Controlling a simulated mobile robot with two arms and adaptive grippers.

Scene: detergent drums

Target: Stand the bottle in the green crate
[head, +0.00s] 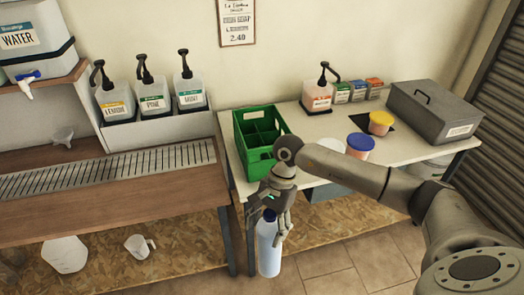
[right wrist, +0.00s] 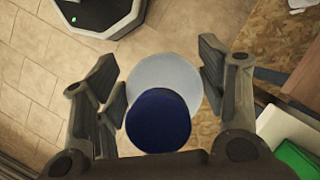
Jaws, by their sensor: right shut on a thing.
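The bottle (head: 268,250) is pale blue and translucent with a dark blue cap. My right gripper (head: 277,217) is shut on its upper part and holds it upright in front of the white table's left end, below the tabletop. In the right wrist view the cap (right wrist: 158,121) and the round shoulder (right wrist: 170,80) show between the fingers of my right gripper (right wrist: 160,85). The green crate (head: 241,151) stands on the left end of the white table, behind and above the bottle. It has dividers, and the compartments I can see look empty. My left gripper is not in view.
On the white table (head: 405,143) stand an orange-labelled pump bottle (head: 318,93), tubs with yellow (head: 381,120) and blue (head: 360,144) lids, and a grey box (head: 436,109). The wooden counter (head: 120,200) with a drain grate is to the left. Jugs stand below it.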

